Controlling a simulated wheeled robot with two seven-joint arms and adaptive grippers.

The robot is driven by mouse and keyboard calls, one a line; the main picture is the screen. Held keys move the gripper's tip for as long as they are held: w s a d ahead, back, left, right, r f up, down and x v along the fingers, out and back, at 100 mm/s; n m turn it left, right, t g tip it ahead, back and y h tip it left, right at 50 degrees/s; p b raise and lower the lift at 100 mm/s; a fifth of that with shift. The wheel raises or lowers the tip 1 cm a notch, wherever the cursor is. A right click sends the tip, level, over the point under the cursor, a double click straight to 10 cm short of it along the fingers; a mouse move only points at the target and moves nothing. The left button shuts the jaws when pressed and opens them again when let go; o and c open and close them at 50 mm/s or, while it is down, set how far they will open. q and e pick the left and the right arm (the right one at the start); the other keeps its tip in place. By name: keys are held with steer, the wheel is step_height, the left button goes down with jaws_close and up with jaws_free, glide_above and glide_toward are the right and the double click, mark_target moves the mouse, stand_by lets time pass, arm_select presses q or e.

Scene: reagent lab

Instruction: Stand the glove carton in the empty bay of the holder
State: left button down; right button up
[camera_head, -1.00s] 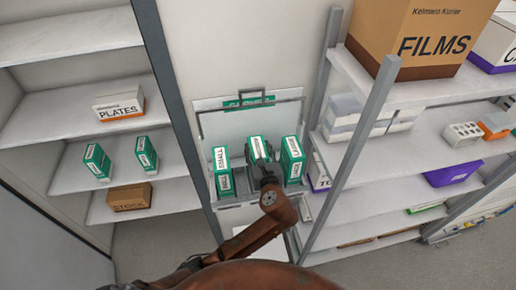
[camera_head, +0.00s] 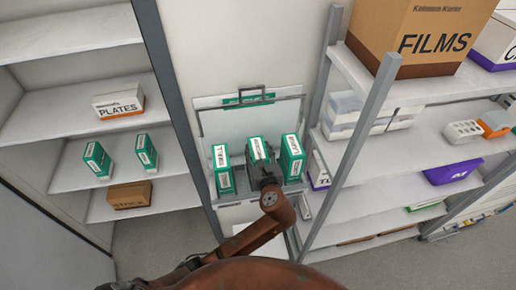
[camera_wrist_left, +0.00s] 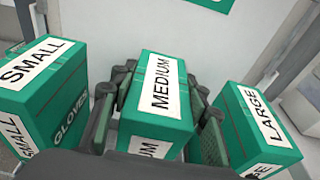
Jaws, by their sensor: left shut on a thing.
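The green glove carton labelled MEDIUM (camera_wrist_left: 158,95) is between the fingers of my left gripper (camera_head: 262,153), which is shut on it. It stands upright in the middle of the wall holder (camera_head: 240,198), between the SMALL carton (camera_head: 222,170) on the left and the LARGE carton (camera_head: 292,158) on the right. In the left wrist view the SMALL carton (camera_wrist_left: 40,95) and the LARGE carton (camera_wrist_left: 258,125) flank my fingers. The middle carton's base is hidden behind my gripper, so I cannot tell whether it touches the holder's floor. My right gripper is not in view.
Two more green cartons (camera_head: 97,160) (camera_head: 146,152) stand on the left shelf, with a PLATES box (camera_head: 118,103) above and a brown STOCK box (camera_head: 129,196) below. A grey rack post (camera_head: 350,150) rises close on the right of the holder.

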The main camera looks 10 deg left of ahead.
arm_select(q)
steer(key=shift+f, duration=0.3)
steer(key=c, duration=1)
jaws_free()
steer(key=shift+f, duration=0.15)
steer(key=v, duration=1.2)
